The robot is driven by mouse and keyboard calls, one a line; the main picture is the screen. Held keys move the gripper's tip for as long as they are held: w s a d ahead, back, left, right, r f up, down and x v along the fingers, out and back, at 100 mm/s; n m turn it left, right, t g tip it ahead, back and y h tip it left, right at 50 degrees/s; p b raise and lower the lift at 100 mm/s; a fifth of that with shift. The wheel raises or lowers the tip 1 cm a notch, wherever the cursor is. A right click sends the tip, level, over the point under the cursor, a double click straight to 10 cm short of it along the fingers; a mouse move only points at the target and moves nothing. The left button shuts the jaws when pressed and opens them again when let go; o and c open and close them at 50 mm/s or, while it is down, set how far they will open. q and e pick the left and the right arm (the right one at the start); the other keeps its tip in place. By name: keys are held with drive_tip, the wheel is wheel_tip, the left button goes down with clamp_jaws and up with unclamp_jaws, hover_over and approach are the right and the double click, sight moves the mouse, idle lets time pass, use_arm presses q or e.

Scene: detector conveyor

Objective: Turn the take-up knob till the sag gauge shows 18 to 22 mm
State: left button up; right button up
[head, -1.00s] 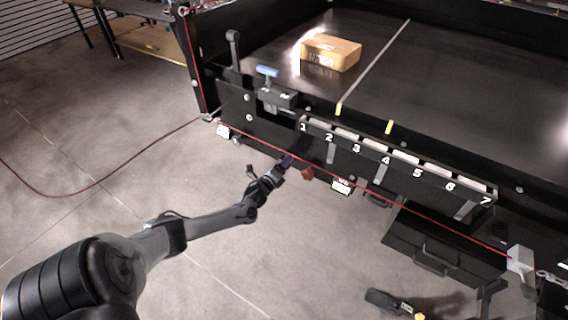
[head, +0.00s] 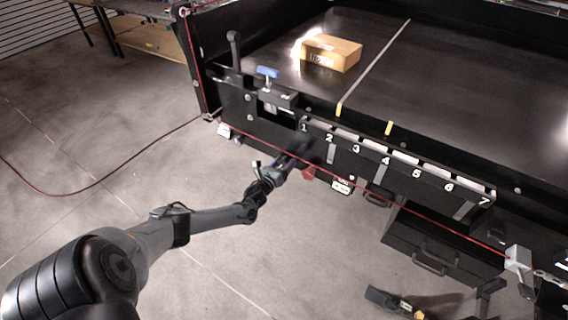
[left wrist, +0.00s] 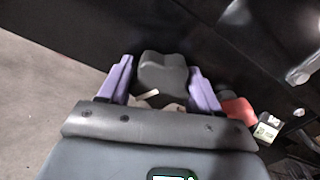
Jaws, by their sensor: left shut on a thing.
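The take-up knob (left wrist: 162,72) is a dark lobed knob, seen between the purple fingers in the left wrist view. My left gripper (left wrist: 162,83) is shut on it, one finger at each side. In the head view my left gripper (head: 296,157) is at the side of the conveyor, below the number 1, and the knob is hard to make out against the dark frame. A small white plate with dark marks (head: 342,187) hangs right of the gripper. I cannot tell whether it is the sag gauge, and no reading is legible. My right gripper is not seen.
A red piece (head: 308,173) sits close to the right of the gripper. A thin red line runs along the conveyor side. A cardboard box (head: 331,53) lies on the dark belt (head: 470,100). A blue-handled part (head: 268,72) stands above. The floor at left is clear except for a red cable.

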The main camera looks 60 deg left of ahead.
use_arm(q)
drive_tip(key=shift+r, duration=0.1)
idle(0.4)
drive_tip(key=o, duration=1)
drive_tip(key=shift+c, duration=0.2)
drive_tip(key=shift+s+d+p, duration=0.25)
drive_tip(key=shift+s+p, duration=0.05)
drive_tip(key=shift+s, duration=0.2)
drive_tip(key=p+v, duration=0.2)
drive_tip(key=v, duration=0.7)
drive_tip(key=shift+s+d, duration=0.2)
drive_tip(key=shift+s, duration=0.05)
